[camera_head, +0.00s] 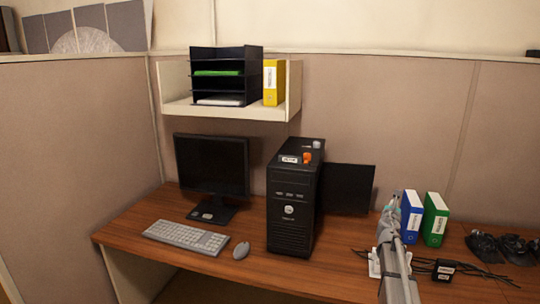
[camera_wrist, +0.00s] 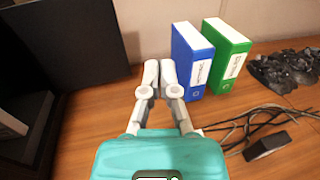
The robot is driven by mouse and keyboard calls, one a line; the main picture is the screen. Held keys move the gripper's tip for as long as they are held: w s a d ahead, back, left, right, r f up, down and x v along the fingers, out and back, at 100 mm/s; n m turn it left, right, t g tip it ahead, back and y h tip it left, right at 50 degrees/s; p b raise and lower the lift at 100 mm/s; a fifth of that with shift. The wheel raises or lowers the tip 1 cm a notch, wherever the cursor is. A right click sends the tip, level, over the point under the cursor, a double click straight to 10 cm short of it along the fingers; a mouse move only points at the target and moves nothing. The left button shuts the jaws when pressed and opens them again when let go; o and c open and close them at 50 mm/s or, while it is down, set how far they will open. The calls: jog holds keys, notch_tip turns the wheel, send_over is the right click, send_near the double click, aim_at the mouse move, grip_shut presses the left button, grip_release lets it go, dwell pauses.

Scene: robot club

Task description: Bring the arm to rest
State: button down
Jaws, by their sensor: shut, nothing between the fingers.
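My gripper (camera_wrist: 160,74) is shut and empty in the wrist view, its two pale fingers together above the wooden desk. A blue binder (camera_wrist: 190,60) stands just beyond and to the right of the fingertips. A green binder (camera_wrist: 222,57) stands to the right of the blue one. In the head view my arm reaches up from the lower right, and my gripper (camera_head: 390,208) is in front of the blue binder (camera_head: 411,217). The fingertips are small there and partly merge with the arm.
A black computer tower (camera_head: 292,200) stands mid-desk, with a monitor (camera_head: 212,165), keyboard (camera_head: 186,236) and mouse (camera_head: 241,250) to its left. A dark screen (camera_head: 347,187) is behind it. Cables and a black adapter (camera_head: 444,270) lie right of my arm. Dark controllers (camera_head: 500,247) lie farther right.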

jog(key=s+a+f+m+g+y+b, duration=0.35)
jog(key=s+a+f+m+g, duration=0.35)
jog(key=s+a+f+m, duration=0.55)
jog(key=s+a+f+m+g+y+b, duration=0.2)
jog(key=s+a+f+m+g+b, duration=0.35)
jog(key=s+a+f+m, duration=0.65)
jog(key=s+a+f+m+g+y, duration=0.2)
jog(key=s+a+m, duration=0.1)
jog(key=s, duration=0.3)
jog(key=s+a+f+m+g+y, duration=0.1)
jog(key=s+a+f+m, duration=0.15)
jog(key=s, duration=0.35)
notch_tip(320, 180, up, 16)
jog(key=p, duration=1.5)
jog(key=shift+w+d+r, duration=0.15)
jog(key=shift+w+r, duration=0.05)
jog(key=shift+w, duration=0.05)
jog(key=c, duration=1.3)
grip_release()
jog(key=shift+c, duration=0.2)
